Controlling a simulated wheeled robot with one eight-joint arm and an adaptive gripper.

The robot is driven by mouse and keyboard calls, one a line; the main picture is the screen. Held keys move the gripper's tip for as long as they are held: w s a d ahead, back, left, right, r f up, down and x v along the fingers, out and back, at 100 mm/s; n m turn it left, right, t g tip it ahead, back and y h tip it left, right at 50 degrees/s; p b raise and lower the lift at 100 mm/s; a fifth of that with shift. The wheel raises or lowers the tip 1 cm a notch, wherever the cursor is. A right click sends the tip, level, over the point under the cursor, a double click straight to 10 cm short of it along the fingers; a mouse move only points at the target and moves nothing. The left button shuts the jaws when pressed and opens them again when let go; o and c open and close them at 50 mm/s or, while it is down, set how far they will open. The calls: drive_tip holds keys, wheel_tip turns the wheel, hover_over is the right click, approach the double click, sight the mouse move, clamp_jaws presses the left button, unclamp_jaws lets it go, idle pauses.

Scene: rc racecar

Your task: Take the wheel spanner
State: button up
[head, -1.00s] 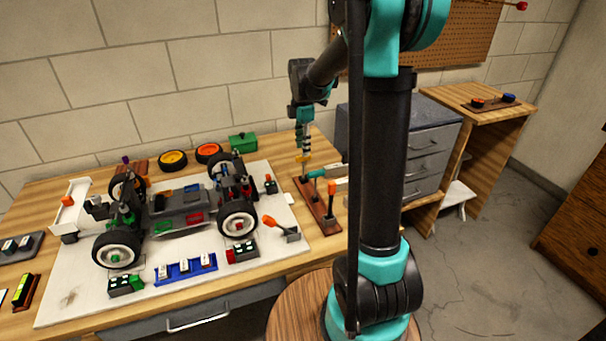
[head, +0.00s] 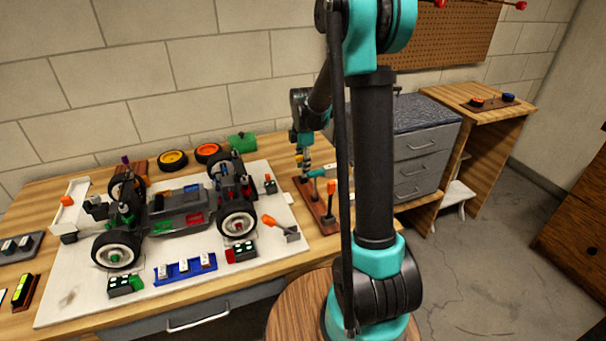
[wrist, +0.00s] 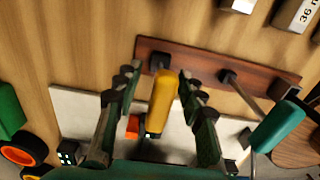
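A tool with a yellow handle (wrist: 162,98) stands at the brown tool rack (wrist: 200,65). The rack also shows at the right end of the bench in the head view (head: 326,222). A teal-handled tool (wrist: 277,126) and an orange-handled tool (head: 331,189) are on the same rack. I cannot tell from any marking which one is the wheel spanner. My gripper (wrist: 158,112) is open, with one finger on each side of the yellow handle and gaps visible on both sides. In the head view, my gripper (head: 304,158) is over the rack's far end, partly hiding the yellow handle.
A model racecar (head: 180,210) stands on a white board (head: 75,298) to the left. Spare wheels (head: 173,159) and a green box (head: 242,143) lie behind it. A grey drawer cabinet (head: 425,142) stands right of the rack. Grey metal parts (wrist: 295,14) show at the wrist view's top right.

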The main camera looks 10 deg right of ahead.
clamp_jaws()
idle(0.4)
